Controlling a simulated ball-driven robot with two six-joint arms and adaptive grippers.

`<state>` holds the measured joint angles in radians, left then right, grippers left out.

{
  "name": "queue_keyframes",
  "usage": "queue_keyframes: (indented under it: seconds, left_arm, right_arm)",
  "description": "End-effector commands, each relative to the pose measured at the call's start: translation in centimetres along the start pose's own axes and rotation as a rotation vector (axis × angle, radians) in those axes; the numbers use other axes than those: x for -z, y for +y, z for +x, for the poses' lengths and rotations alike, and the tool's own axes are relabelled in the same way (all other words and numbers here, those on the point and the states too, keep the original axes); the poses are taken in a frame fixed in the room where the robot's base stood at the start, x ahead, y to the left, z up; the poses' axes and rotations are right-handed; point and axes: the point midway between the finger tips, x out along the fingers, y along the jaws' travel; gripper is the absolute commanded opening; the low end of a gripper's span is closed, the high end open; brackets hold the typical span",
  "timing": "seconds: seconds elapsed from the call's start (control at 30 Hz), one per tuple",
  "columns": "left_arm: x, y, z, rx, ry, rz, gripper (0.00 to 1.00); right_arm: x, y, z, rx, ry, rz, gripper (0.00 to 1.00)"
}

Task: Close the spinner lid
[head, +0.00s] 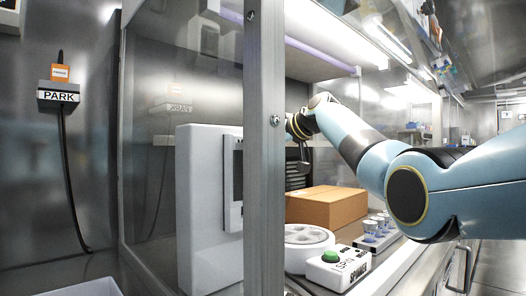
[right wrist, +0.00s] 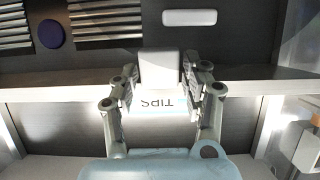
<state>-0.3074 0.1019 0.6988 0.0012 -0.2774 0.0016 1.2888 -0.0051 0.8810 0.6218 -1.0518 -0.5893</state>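The spinner (head: 308,236) is a white round device on the bench in the head view. Its top shows a grey disc with round recesses, so it looks uncovered. The metal post hides its left side, and I cannot make out a lid. My right gripper (head: 299,154) is up behind the post, above and beyond the spinner, clear of it. In the right wrist view its fingers (right wrist: 160,92) are spread apart. A pale block (right wrist: 160,70) shows between or beyond the fingertips; I cannot tell its distance. My left gripper is not in view.
A box with a green button (head: 331,257) stands in front of the spinner. A cardboard box (head: 327,206) stands behind it, and a rack of several small cups (head: 375,228) to the right. The metal post (head: 264,190) is in front.

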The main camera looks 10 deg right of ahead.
Motion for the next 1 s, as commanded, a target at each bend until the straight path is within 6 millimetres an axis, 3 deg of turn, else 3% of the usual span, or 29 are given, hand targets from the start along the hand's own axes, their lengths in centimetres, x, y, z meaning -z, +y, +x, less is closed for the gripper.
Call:
queue_keyframes:
  seconds: [0.03, 0.33, 0.73, 1.0]
  left_arm:
    - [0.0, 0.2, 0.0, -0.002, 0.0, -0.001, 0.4]
    - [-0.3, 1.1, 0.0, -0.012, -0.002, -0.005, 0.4]
    - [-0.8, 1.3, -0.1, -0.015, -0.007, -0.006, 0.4]
    - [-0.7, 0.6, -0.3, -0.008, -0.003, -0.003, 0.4]
  right_arm:
    - [0.0, 0.0, 0.0, 0.0, 0.0, 0.0, 0.38]
    - [0.0, 0.0, 0.0, 0.0, 0.0, 0.0, 0.0]
    - [-0.1, 0.1, -0.3, -0.001, 0.015, -0.001, 0.0]
    - [-0.6, 0.1, -2.7, -0.003, 0.138, -0.002, 0.0]
